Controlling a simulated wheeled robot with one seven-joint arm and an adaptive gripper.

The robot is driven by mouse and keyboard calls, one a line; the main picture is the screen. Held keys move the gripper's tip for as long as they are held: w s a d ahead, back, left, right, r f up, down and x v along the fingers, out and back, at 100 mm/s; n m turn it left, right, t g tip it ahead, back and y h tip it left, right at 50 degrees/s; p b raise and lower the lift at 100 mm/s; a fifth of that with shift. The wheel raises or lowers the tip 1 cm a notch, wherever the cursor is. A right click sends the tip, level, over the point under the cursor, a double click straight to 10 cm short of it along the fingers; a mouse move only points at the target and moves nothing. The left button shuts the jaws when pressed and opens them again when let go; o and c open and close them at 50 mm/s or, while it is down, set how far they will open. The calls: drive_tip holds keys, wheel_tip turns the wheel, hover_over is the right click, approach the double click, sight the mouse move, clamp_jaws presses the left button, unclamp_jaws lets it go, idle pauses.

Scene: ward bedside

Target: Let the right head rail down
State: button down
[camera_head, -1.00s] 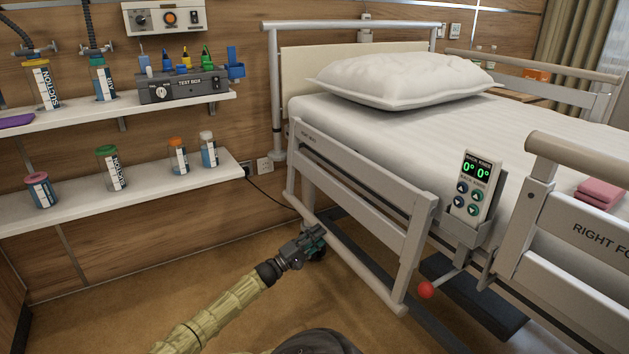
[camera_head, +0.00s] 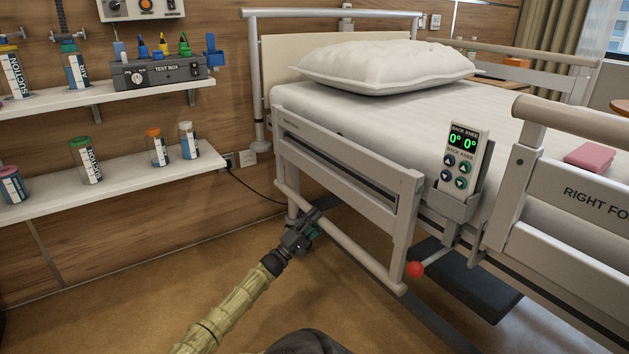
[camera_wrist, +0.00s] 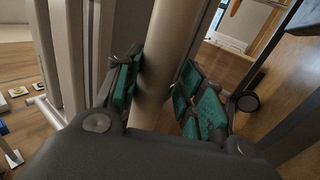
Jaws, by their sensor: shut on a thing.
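The right head rail (camera_head: 350,172) hangs low along the near side of the bed's head end, well below the neighbouring right foot rail (camera_head: 585,200). Its round tube (camera_head: 352,248) runs low, near the floor. My gripper (camera_head: 305,228) is at the head end of this tube. In the wrist view the tube (camera_wrist: 172,50) passes between the green finger pads of my gripper (camera_wrist: 160,92), which is shut on it. The finger contact is partly hidden in the head view. A red knob (camera_head: 415,270) on a lever sits below the bed control.
A bed control handset (camera_head: 463,160) reading 0° 0° stands between the rails. Shelves (camera_head: 110,185) with bottles and a test box are on the wall at left. A cable runs near the bed head. The floor (camera_head: 130,300) in front of the shelves is clear.

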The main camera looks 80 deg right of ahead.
drive_tip(key=shift+s+f, duration=0.4)
drive_tip(key=shift+s, duration=0.05)
drive_tip(key=c, duration=1.1)
unclamp_jaws()
drive_tip(key=shift+s+f, duration=0.1)
drive_tip(key=shift+s, duration=0.05)
drive_tip(key=shift+s+d+f, duration=0.1)
drive_tip(key=shift+w, duration=0.35)
drive_tip(key=shift+w, duration=0.15)
drive_tip(key=v, duration=1.2)
